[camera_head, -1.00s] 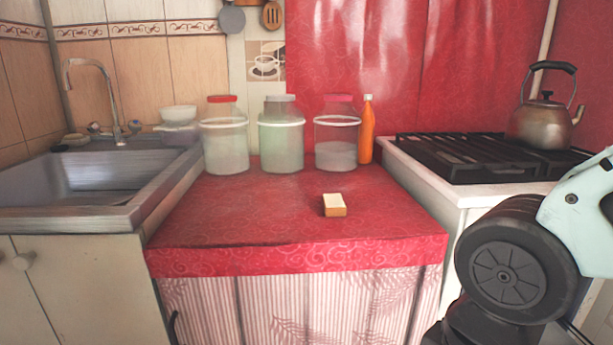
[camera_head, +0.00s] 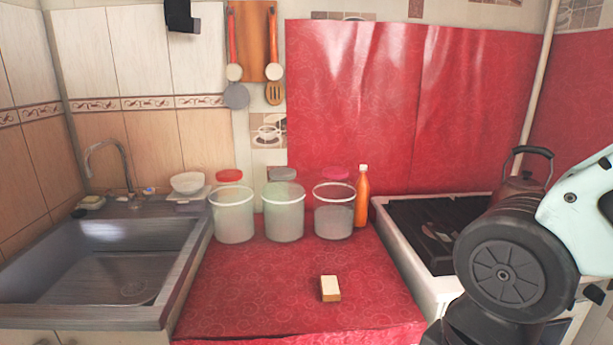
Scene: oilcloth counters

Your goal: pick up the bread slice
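The bread slice (camera_head: 330,287) is a small block with a pale cream top and a brown crust side. It lies on the red oilcloth counter (camera_head: 260,300), right of the middle and towards the front. Nothing touches it and its top is uncovered. Part of my arm fills the right side of the view, to the right of the bread. My gripper is not in view.
Several jars and tubs, such as the middle tub (camera_head: 284,220), and an orange bottle (camera_head: 362,200) stand behind the bread. A sink (camera_head: 100,265) lies left. The stove (camera_head: 430,235) and kettle (camera_head: 520,185) are right. The counter around the bread is clear.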

